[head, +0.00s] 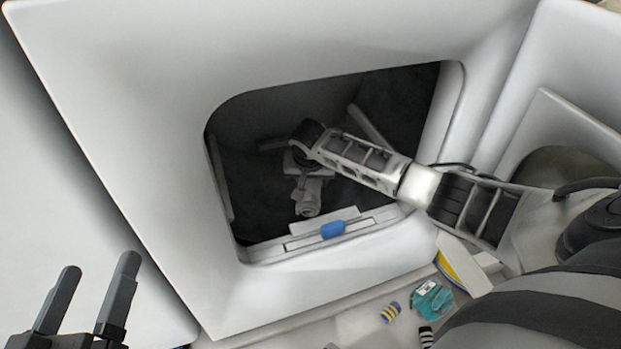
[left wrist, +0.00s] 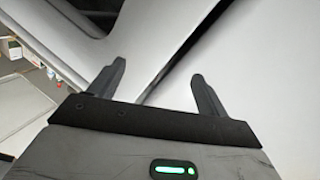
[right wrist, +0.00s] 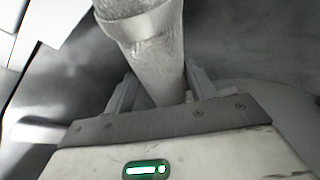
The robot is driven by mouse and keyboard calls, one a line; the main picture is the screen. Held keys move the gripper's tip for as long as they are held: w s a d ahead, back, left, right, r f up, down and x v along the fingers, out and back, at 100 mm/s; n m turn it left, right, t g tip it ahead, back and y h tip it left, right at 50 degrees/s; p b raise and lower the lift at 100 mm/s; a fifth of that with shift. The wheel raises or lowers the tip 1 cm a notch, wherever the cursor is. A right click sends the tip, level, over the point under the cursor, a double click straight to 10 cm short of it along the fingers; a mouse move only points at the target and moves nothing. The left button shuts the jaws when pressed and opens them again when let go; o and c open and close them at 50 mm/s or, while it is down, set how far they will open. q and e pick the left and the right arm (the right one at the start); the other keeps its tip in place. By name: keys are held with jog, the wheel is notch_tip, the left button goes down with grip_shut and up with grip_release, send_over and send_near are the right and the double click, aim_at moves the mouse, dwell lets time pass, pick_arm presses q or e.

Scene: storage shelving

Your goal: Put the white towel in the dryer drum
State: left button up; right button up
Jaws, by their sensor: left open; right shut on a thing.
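The dryer drum (head: 398,98) is the dark cavity behind the square opening in the white dryer front (head: 130,100). My right arm reaches through this opening. The white towel (right wrist: 150,60), a rolled, greyish-looking cylinder with a band around it, stands between the fingers of my right gripper (right wrist: 158,88). In the head view the towel (head: 308,200) shows small and shaded inside the drum, above the lower lip. My right gripper (head: 305,178) is shut on it, its fingers partly hidden. My left gripper (head: 98,295) is open and empty outside, left of the opening; its two fingers also show in the left wrist view (left wrist: 158,85).
A blue piece (head: 333,230) sits on the opening's lower lip. Below right lie a striped item (head: 390,312), a teal item (head: 430,300) and a yellow-edged item (head: 455,268). The opening's rim surrounds my right arm. White panels stand close to my left gripper.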

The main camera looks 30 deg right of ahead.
aim_at(310, 182)
jog(key=shift+f, duration=0.15)
jog(key=o, duration=1.1)
jog(key=p+v, duration=0.2)
jog(key=v, duration=0.2)
jog(key=shift+r+p, duration=0.4)
jog(key=shift+r, duration=0.05)
jog(key=p+v, duration=0.3)
jog(key=v, duration=0.3)
jog(key=shift+r, duration=0.1)
pick_arm(q)
jog(key=shift+s+a+f+g+y, duration=0.15)
jog(key=shift+s+f+g+y, duration=0.1)
jog(key=shift+f+g+y, duration=0.3)
jog(key=shift+s+a+f+g+y, duration=0.1)
jog(key=shift+s+f+g+y, duration=0.15)
jog(key=shift+f+g, duration=0.25)
jog(key=shift+s+a+f+g+y, duration=0.2)
jog(key=shift+f+g+y, duration=0.2)
jog(key=shift+f, duration=0.3)
pick_arm(e)
jog(key=shift+s+a+r, duration=0.15)
jog(key=shift+s+r, duration=0.15)
jog(key=shift+r, duration=0.3)
pick_arm(q)
jog(key=shift+d, duration=0.1)
pick_arm(e)
jog(key=shift+a, duration=0.1)
